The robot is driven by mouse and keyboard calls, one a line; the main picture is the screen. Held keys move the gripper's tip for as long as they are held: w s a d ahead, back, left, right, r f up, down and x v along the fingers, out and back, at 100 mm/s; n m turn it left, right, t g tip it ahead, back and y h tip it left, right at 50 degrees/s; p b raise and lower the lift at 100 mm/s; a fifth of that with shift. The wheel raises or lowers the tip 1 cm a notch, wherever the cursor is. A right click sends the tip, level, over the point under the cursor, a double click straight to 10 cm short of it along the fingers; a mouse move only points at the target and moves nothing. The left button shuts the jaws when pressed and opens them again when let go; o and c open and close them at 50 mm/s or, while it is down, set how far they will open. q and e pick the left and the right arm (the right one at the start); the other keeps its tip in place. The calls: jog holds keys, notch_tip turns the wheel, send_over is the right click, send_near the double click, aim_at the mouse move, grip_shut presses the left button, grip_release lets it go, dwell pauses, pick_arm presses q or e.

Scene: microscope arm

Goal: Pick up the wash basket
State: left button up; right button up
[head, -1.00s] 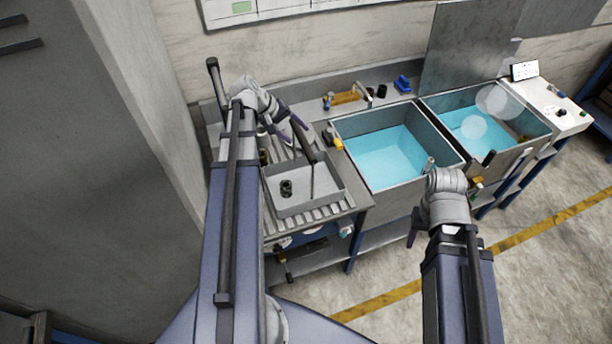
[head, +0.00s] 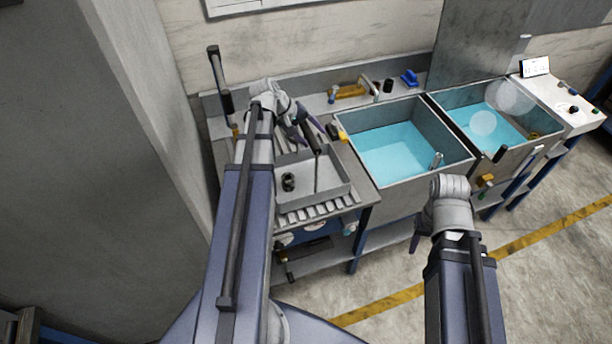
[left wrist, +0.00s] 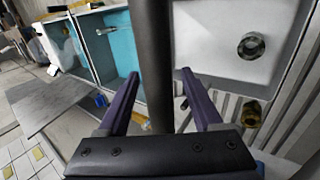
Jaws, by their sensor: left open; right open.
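The wash basket is a shallow grey open tray (head: 335,187) on the ribbed drainboard, with a small dark ring-shaped part (head: 288,181) inside. Its dark handle bar (head: 313,138) rises above it. In the left wrist view the bar (left wrist: 154,50) runs between my fingers, with the white basket floor (left wrist: 225,40) beyond. My left gripper (head: 300,128) is open around or just above the bar; I cannot tell whether it touches. The gripper's fingers (left wrist: 160,78) also show in the left wrist view. My right gripper (head: 416,240) hangs in front of the sink, apart from the basket, its fingers partly hidden.
Two sinks with blue water (head: 395,150) (head: 495,128) stand right of the drainboard. A yellow-and-black item (head: 337,132) lies between basket and sink. A brass tap (head: 350,91) and blue item (head: 410,78) are behind. A grey wall (head: 140,130) stands close on the left.

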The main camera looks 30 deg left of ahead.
pick_arm(q)
jog(key=shift+f, duration=0.15)
grip_shut()
dwell(0.4)
dwell(1.0)
